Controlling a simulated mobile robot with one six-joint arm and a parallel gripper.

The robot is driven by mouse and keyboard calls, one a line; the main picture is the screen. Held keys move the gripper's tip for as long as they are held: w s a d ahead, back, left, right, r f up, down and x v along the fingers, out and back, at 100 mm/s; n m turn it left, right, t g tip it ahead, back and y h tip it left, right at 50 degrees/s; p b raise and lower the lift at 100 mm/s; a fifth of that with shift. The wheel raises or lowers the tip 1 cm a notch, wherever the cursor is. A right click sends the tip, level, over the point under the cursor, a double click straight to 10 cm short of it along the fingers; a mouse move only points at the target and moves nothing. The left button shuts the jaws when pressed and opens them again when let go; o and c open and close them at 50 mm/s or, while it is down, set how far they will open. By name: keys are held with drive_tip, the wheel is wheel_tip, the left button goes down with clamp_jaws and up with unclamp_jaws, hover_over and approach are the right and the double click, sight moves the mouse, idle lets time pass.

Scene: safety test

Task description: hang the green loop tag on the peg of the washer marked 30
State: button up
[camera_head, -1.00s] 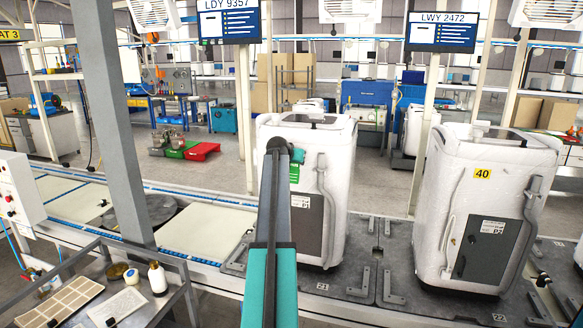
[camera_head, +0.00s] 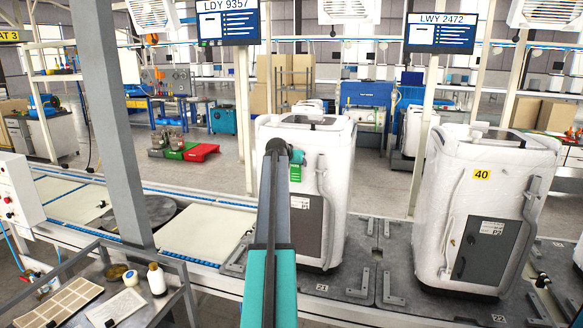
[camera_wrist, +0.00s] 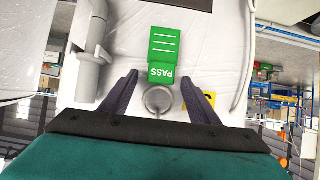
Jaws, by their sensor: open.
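The green loop tag (camera_head: 295,168) shows against the front of the near white washer (camera_head: 338,150). In the wrist view the tag (camera_wrist: 164,45) reads PASS upside down, and its metal ring (camera_wrist: 147,104) lies between my fingers. My gripper (camera_wrist: 158,82) is open, with a finger on each side of the ring and gaps to both. A yellow label (camera_wrist: 208,98) is partly hidden behind the right finger; its number is unreadable. I cannot make out the peg or tell whether the ring is around it. In the head view my arm hides the fingers.
A second white washer, with a yellow label 40 (camera_head: 482,174), stands to the right. A grey handle (camera_wrist: 92,45) on the near washer lies left of the tag in the wrist view. A grey post (camera_head: 107,120) and a cart (camera_head: 160,318) are at left.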

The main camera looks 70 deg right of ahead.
drive_tip(key=shift+a, duration=0.1)
drive_tip(key=b+v, duration=0.4)
drive_tip(key=v, duration=0.9)
drive_tip(key=shift+a+r+b, duration=0.2)
drive_tip(key=shift+a+b, duration=0.1)
drive_tip(key=shift+b, duration=0.05)
drive_tip(key=shift+s, duration=0.1)
